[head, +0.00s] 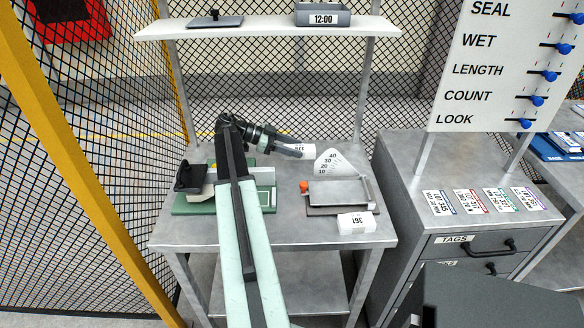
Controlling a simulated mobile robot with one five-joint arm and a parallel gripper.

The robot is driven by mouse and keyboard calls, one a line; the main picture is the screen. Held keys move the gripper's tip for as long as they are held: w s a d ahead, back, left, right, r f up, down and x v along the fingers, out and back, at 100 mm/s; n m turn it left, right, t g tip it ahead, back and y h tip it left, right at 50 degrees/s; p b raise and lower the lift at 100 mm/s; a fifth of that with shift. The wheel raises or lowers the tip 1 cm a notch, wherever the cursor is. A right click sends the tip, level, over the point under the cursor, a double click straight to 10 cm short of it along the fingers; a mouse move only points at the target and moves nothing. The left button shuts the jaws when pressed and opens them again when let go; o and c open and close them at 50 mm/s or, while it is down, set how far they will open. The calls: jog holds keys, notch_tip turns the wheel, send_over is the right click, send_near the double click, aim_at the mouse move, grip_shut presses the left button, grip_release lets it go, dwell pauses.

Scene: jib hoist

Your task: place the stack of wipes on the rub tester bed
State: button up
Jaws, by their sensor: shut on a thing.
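My gripper (275,144) is over the back of the bench, pointing right and slightly down, and is shut. A thin grey-lilac piece (289,151) at its tip looks like the stack of wipes, but it is small and hard to make out. A green-based device (196,208) with a black block (190,177) stands at the left of the bench, partly hidden by my arm. It looks like the rub tester, and its pale bed (264,177) shows to the right of my arm. My gripper is beyond the bed and to its right, apart from it.
A white labelled block (305,148) lies behind my gripper's tip. A metal plate device (338,192) with a fan scale and orange knob stands at the right, with another white block (356,223) in front. A shelf (270,29) spans above. A drawer cabinet (425,215) stands right.

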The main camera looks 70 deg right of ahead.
aim_at(294, 158)
jog(key=shift+f, duration=0.35)
notch_tip(294, 158, down, 4)
jog(key=b, duration=0.3)
jog(key=shift+b, duration=0.4)
jog(key=shift+r, duration=0.3)
jog(key=shift+f, duration=0.2)
jog(key=o, duration=1.4)
jog(key=shift+r, duration=0.1)
